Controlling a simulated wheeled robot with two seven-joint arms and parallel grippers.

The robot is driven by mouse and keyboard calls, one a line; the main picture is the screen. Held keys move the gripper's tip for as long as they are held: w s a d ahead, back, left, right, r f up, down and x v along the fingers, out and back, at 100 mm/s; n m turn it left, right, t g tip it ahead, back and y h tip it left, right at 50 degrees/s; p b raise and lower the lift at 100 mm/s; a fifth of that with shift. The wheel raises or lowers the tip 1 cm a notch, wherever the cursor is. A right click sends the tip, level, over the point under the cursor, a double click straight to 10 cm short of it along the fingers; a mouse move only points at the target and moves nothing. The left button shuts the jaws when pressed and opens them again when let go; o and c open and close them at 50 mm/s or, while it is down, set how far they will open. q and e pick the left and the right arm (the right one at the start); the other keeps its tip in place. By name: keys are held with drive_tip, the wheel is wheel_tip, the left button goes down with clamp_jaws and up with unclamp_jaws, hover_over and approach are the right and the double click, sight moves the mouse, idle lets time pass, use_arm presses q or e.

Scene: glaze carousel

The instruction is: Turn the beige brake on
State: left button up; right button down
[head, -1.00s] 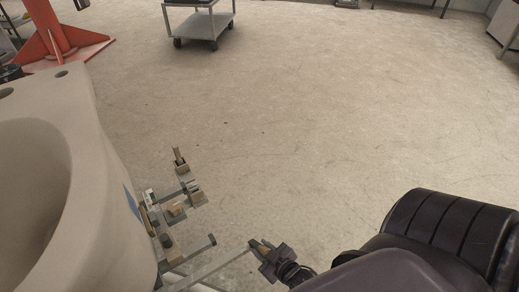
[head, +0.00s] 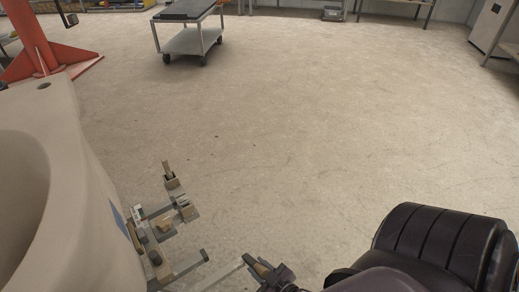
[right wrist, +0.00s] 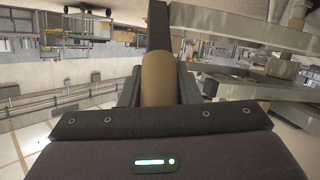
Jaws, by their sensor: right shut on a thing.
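My right gripper (head: 262,270) is at the bottom middle of the head view, to the right of a metal frame. In the right wrist view its fingers (right wrist: 158,85) are shut on a tan, rounded handle (right wrist: 157,72), which looks like the beige brake's grip. In the head view a thin grey bar (head: 226,274) runs from the gripper leftward toward the frame (head: 188,264). The frame carries several tan blocks and an upright tan-tipped lever (head: 168,172). I cannot read the brake's on or off position. My left gripper is not in view.
A large pale, hollow body (head: 95,190) with a blue mark fills the left side, close to the frame. An orange stand (head: 45,60) and a grey wheeled cart (head: 188,40) stand farther back. The concrete floor in the middle is clear.

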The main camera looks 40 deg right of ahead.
drive_tip(key=c, duration=1.1)
unclamp_jaws()
drive_tip(key=shift+f, duration=0.1)
drive_tip(key=shift+o, duration=0.2)
drive_tip(key=shift+s, duration=0.15)
drive_tip(key=shift+s+r, duration=0.2)
drive_tip(key=shift+s, duration=0.15)
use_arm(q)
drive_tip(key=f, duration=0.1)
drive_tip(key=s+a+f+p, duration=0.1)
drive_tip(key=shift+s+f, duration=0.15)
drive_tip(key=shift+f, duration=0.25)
use_arm(e)
drive_tip(key=v, duration=0.6)
drive_tip(key=shift+s, duration=0.4)
